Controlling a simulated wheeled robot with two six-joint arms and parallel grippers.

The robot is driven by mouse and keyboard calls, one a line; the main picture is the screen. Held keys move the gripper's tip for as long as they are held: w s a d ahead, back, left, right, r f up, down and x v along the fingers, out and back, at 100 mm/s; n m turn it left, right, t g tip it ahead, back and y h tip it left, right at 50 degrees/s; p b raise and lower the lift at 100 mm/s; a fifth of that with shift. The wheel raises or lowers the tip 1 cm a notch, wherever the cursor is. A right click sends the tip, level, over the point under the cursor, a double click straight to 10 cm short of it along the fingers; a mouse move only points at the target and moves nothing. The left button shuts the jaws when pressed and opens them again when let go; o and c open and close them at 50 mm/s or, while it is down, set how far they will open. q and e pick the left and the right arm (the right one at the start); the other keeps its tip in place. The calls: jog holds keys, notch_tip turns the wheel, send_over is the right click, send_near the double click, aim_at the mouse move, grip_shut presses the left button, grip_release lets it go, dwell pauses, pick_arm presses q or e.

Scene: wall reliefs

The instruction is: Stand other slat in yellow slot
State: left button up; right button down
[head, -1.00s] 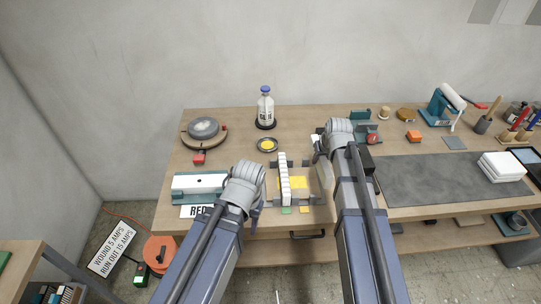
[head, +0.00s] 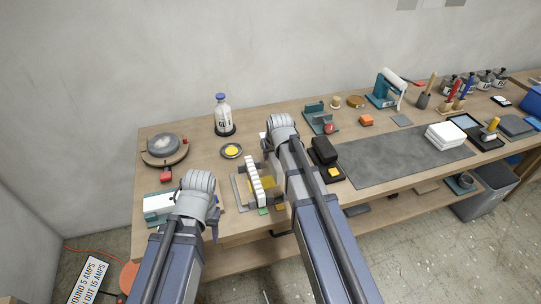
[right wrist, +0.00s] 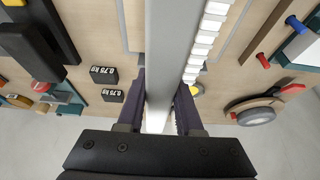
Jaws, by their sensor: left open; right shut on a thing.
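A white toothed slat (head: 256,181) stands in a grey frame (head: 238,192) on the bench in the head view, beside a yellow panel. My right gripper (right wrist: 160,104) is shut on a long grey slat (right wrist: 172,50) in the right wrist view. The toothed slat (right wrist: 203,42) shows just right of it, apart. In the head view my right arm hides most of the held slat and the frame's right side. My left gripper (head: 214,224) is open and empty, left of the frame.
A bottle (head: 222,114) and a dish with a yellow centre (head: 232,151) stand behind the frame. A round turntable (head: 165,150) is at the back left, and a teal-based white block (head: 158,207) at the front left. Black weights (right wrist: 103,75) and a grey mat (head: 390,160) lie to the right.

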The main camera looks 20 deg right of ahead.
aim_at(270, 179)
jog(key=shift+f+b, duration=4.85)
jog(key=shift+f, duration=0.15)
jog(key=shift+f, duration=0.3)
jog(key=shift+c, duration=2.4)
grip_release()
jog(key=shift+b, duration=0.3)
jog(key=shift+r, duration=0.15)
jog(key=p+v, duration=0.7)
jog(key=shift+s+r, duration=0.2)
jog(key=shift+r, duration=0.05)
jog(key=shift+f, duration=0.1)
